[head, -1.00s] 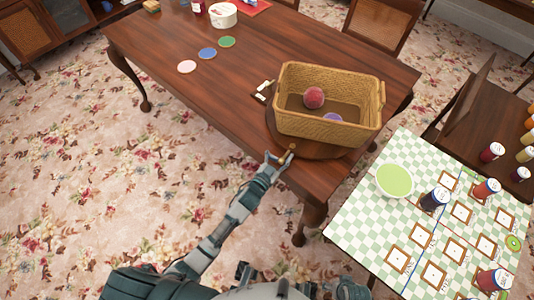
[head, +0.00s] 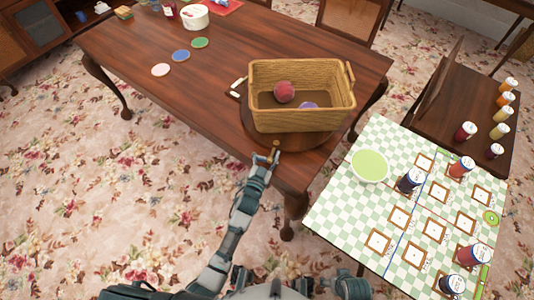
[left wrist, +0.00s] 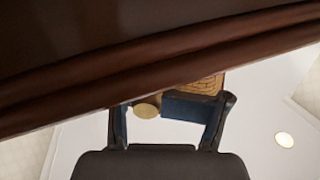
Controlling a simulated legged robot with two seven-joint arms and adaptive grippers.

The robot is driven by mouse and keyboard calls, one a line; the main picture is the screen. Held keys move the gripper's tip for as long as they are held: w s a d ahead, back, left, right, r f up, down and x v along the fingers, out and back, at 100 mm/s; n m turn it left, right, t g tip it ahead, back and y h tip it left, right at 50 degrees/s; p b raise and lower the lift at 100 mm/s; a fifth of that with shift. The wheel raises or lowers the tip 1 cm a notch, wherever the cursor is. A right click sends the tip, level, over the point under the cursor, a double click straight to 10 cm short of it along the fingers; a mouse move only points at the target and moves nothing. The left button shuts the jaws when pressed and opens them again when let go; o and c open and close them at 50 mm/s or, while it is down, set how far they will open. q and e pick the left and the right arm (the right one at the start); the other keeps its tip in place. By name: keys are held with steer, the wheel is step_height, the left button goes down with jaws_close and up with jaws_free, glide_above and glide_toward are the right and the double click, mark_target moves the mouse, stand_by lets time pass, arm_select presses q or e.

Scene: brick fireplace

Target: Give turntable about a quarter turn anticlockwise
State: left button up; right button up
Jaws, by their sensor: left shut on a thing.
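The turntable (head: 318,146) is a round dark wood disc on the near right end of the wooden table. A large wicker basket (head: 300,119) stands on it, holding a red ball (head: 284,92) and a purple item (head: 308,105). A small gold-brown knob (head: 276,145) rises at the turntable's near rim; a gold disc-shaped end (left wrist: 147,108) shows in the left wrist view. My left gripper (head: 269,157) reaches up to the near rim, shut on the knob. In the left wrist view my gripper (left wrist: 172,107) sits beneath a dark wood edge. My right gripper is not clearly visible.
Small white pieces (head: 238,87) lie left of the turntable. Coasters (head: 180,55) and a white tub (head: 195,17) are farther left. A checkered table (head: 330,213) with a green bowl (head: 370,166), jars and framed cards stands close on the right.

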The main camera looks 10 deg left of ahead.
arm_select(q)
steer(key=shift+d+r, duration=0.15)
steer(key=shift+d, duration=0.4)
steer(key=shift+s+a, duration=0.15)
steer(key=shift+a, duration=0.15)
steer(key=v, duration=0.4)
steer(key=shift+s+a+f, duration=0.25)
steer(key=shift+s+a, duration=0.05)
steer(key=shift+s, duration=0.05)
glide_toward(264, 166)
steer(key=d+r, duration=0.1)
steer(key=w+d+r, duration=0.1)
steer(key=shift+w+d+r, duration=0.1)
steer(key=shift+w+r, duration=0.15)
steer(key=shift+r, duration=0.1)
arm_select(e)
steer(key=shift+d+f, duration=0.1)
steer(key=shift+d, duration=0.35)
